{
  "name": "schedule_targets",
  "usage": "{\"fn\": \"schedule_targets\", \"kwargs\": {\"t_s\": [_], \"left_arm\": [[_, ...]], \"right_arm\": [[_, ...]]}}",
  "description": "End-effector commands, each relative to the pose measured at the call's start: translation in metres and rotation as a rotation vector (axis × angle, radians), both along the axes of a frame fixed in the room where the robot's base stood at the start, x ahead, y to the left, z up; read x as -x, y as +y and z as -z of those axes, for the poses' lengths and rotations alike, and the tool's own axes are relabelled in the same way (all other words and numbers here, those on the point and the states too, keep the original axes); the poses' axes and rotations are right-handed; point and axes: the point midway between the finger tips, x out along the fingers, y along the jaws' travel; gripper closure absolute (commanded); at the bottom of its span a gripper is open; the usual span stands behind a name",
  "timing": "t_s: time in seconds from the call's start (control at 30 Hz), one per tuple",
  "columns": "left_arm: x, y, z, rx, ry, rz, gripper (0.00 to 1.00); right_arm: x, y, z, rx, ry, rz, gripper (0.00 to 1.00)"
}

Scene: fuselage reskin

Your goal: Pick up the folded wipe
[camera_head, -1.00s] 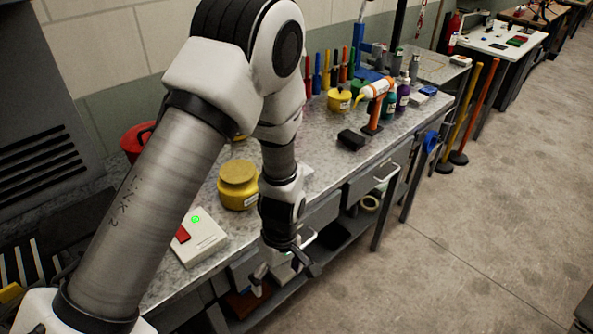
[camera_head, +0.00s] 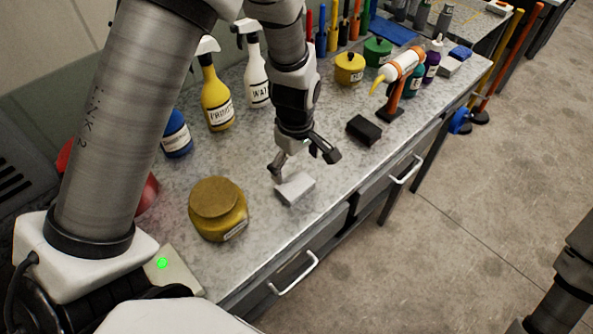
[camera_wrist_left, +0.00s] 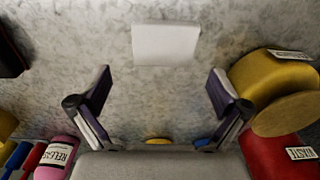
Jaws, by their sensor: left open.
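The folded wipe (camera_head: 295,189) is a small flat pale block lying on the grey speckled bench, near its front edge. In the left wrist view the wipe (camera_wrist_left: 166,44) shows at the top centre, beyond the fingertips. My left gripper (camera_head: 303,163) is open and empty, above and just behind the wipe in the head view. In the left wrist view the left gripper's fingers (camera_wrist_left: 160,76) stand wide apart, with bare bench between them. Part of my right arm shows at the lower right of the head view; its fingers are not visible.
A yellow jar (camera_head: 218,210) stands left of the wipe, and a black block (camera_head: 364,130) lies to its right. Spray bottles (camera_head: 214,98) stand behind. A red container (camera_wrist_left: 278,157) shows in the wrist view. Bench around the wipe is clear.

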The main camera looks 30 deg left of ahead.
Motion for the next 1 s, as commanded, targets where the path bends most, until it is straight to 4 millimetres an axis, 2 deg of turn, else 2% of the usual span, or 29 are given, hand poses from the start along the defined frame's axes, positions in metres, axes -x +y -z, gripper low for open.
{"fn": "schedule_targets", "kwargs": {"t_s": [0.23,0.33,0.57,0.6,0.7,1.0], "left_arm": [[0.004,-0.001,0.037,-0.001,0.005,-0.001,0.0],[0.004,-0.001,0.055,0.0,0.003,-0.001,0.0],[0.003,-0.001,0.061,-0.001,-0.001,0.0,0.0],[0.003,-0.001,0.061,-0.001,-0.001,0.0,0.04],[0.003,-0.001,0.061,-0.001,-0.001,0.0,0.37],[0.003,-0.001,0.061,-0.001,-0.001,0.0,0.41]], "right_arm": [[0.0,0.0,-0.014,0.0,0.0,0.0,0.49],[0.0,0.0,-0.014,0.0,-0.001,0.0,0.49],[0.0,0.0,-0.014,0.0,0.0,0.0,0.49],[0.0,0.0,-0.014,0.0,0.0,0.0,0.49],[0.0,0.0,-0.014,0.0,0.0,0.0,0.49],[0.0,0.0,-0.013,0.0,0.0,0.0,0.49]]}}
